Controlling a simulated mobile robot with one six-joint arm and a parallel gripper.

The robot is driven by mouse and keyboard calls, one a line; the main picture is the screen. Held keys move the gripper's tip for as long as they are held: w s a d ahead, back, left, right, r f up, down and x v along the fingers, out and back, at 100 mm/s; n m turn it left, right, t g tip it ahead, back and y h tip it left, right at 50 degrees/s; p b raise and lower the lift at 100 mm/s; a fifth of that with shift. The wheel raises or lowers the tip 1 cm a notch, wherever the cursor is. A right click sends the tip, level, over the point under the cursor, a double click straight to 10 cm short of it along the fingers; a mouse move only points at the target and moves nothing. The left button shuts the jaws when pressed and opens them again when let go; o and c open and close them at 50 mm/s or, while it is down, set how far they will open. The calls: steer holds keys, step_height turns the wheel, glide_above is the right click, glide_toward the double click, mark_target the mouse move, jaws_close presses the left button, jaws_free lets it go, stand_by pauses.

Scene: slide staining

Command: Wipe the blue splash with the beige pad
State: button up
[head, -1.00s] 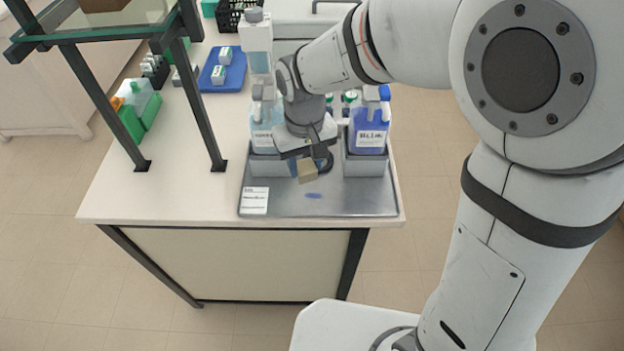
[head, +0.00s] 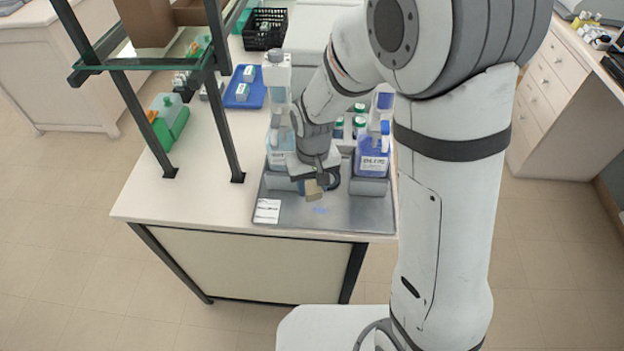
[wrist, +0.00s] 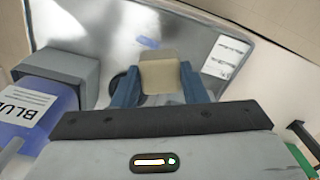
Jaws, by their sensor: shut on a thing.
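The beige pad (head: 314,190) is a small block held in my gripper (head: 312,184), over the metal tray near the front of the bench. In the wrist view my gripper (wrist: 158,88) has its two blue fingers on either side of the pad (wrist: 160,72). The blue splash (head: 320,210) is a small flat mark on the tray (head: 350,222), just in front of the pad. In the wrist view the splash (wrist: 148,43) shows just beyond the pad. I cannot tell whether the pad touches the tray.
A blue-liquid bottle (head: 372,155) stands in a grey holder to the right of my gripper, and a pale-blue bottle (head: 279,148) stands to the left. A white label (head: 267,211) lies on the tray's left front. A shelf frame (head: 225,120) stands further left.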

step_height(320, 180, down, 8)
steer(key=b, duration=0.4)
steer(key=shift+d+r+b, duration=0.15)
steer(key=shift+r+b, duration=0.05)
steer(key=shift+b, duration=0.1)
steer(key=shift+d+r, duration=0.2)
steer(key=shift+r, duration=0.1)
steer(key=shift+c, duration=0.5)
steer(key=shift+s+d+f, duration=0.15)
steer(key=shift+d, duration=0.25)
steer(key=shift+d+p, duration=0.35)
steer(key=shift+d, duration=1)
steer(key=shift+a+f, duration=0.1)
steer(key=shift+a, duration=1.35)
steer(key=r+p, duration=0.1)
steer(key=r, duration=0.1)
steer(key=a+r+p, duration=0.1)
steer(key=r, duration=0.1)
steer(key=shift+r, duration=0.1)
steer(key=shift+w+r+p, duration=0.2)
steer(key=shift+r+p, duration=1.25)
steer(key=shift+r, duration=0.55)
steer(key=shift+s, duration=0.1)
